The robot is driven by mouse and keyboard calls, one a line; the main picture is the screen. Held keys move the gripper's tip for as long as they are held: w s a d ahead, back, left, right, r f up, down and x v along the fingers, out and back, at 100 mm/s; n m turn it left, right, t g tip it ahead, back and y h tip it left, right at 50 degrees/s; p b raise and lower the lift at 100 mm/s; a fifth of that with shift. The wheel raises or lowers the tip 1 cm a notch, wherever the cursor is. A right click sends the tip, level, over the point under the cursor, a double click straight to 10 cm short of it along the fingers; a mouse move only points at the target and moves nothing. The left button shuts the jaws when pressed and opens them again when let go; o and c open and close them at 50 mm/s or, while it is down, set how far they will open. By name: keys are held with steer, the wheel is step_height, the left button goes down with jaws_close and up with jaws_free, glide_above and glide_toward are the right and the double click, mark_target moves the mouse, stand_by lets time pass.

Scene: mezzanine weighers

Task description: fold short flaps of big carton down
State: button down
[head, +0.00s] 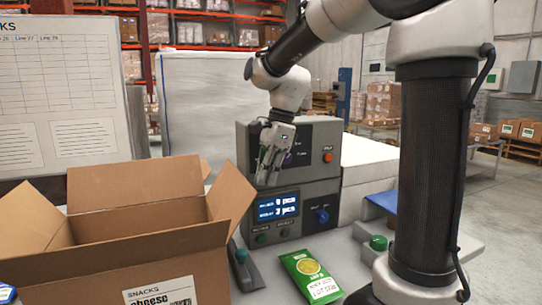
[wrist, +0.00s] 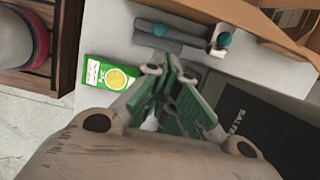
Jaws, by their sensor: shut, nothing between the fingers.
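The big carton (head: 150,262) stands open at the lower left of the head view. Its far long flap (head: 135,182) stands up. The short flap on the right (head: 231,195) leans up and outward, and the short flap on the left (head: 30,215) also stands raised. The near long flap is tilted outward. My gripper (head: 267,178) is shut and empty, in front of the grey control box, right of and above the carton. In the wrist view my gripper (wrist: 172,125) points down over the bench, with carton edges (wrist: 250,22) at the top right.
A green lemon packet (head: 310,276) lies on the bench, right of a lever with a teal knob (head: 241,256). A whiteboard (head: 62,95) stands behind the carton at left.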

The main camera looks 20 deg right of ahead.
steer(key=shift+a+r, duration=0.55)
steer(key=shift+a, duration=0.3)
steer(key=shift+a+r, duration=0.55)
steer(key=shift+a, duration=0.25)
